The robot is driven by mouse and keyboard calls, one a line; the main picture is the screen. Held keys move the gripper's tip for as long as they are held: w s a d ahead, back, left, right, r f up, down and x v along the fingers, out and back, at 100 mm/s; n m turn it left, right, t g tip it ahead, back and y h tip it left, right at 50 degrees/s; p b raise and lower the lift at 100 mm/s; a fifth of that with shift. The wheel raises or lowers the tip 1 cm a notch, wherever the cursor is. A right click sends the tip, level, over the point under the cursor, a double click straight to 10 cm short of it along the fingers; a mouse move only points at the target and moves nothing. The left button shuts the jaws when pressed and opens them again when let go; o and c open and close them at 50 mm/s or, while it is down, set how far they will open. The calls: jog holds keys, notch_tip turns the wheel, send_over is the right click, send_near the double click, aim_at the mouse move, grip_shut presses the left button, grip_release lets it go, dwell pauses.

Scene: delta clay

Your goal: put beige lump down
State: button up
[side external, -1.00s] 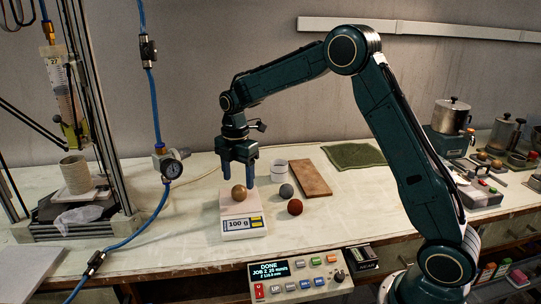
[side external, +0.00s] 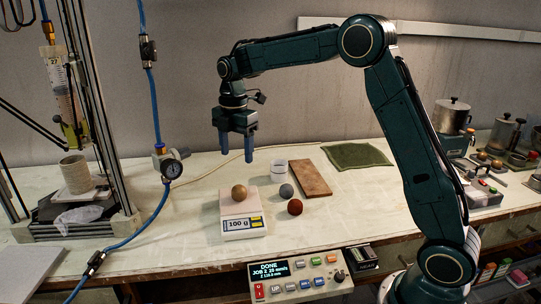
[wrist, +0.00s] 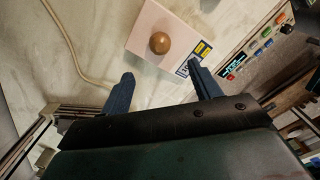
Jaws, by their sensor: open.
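The beige lump (side external: 239,192) is a round ball resting on the pale pink top of the scale (side external: 243,222), whose display reads 100 g. In the wrist view the lump (wrist: 159,43) sits on the scale's plate (wrist: 140,42), beyond my fingertips. My gripper (side external: 237,156) is open and empty, above the scale and clear of the lump. Its two blue fingers (wrist: 160,80) are spread apart in the wrist view. A grey ball (side external: 286,191) and a dark red ball (side external: 295,207) lie on the table right of the scale.
A control panel (side external: 298,277) stands at the front edge. A frame with a beige clay cylinder (side external: 75,174) and a blue hose (side external: 136,236) are at left.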

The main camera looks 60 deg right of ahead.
jog(key=s+a+r+m+t, duration=0.15)
jog(key=s+r+m, duration=0.25)
jog(key=s, duration=0.4)
jog(key=s+a+r+m+t, duration=0.1)
jog(key=s+a+r+m, duration=0.1)
jog(key=s+r+m, duration=0.45)
jog(key=s+a+f+m+t, duration=0.1)
jog(key=s+f+m, duration=0.2)
jog(key=s, duration=0.6)
jog(key=s+a+f+m+t, duration=0.1)
jog(key=s+m, duration=0.3)
jog(key=s, duration=0.4)
jog(key=shift+s+f+t, duration=0.35)
jog(key=shift+f+t, duration=0.2)
jog(key=shift+f, duration=0.35)
jog(key=shift+o, duration=0.5)
jog(key=shift+w+r, duration=0.1)
jog(key=shift+w, duration=0.05)
dwell(0.6)
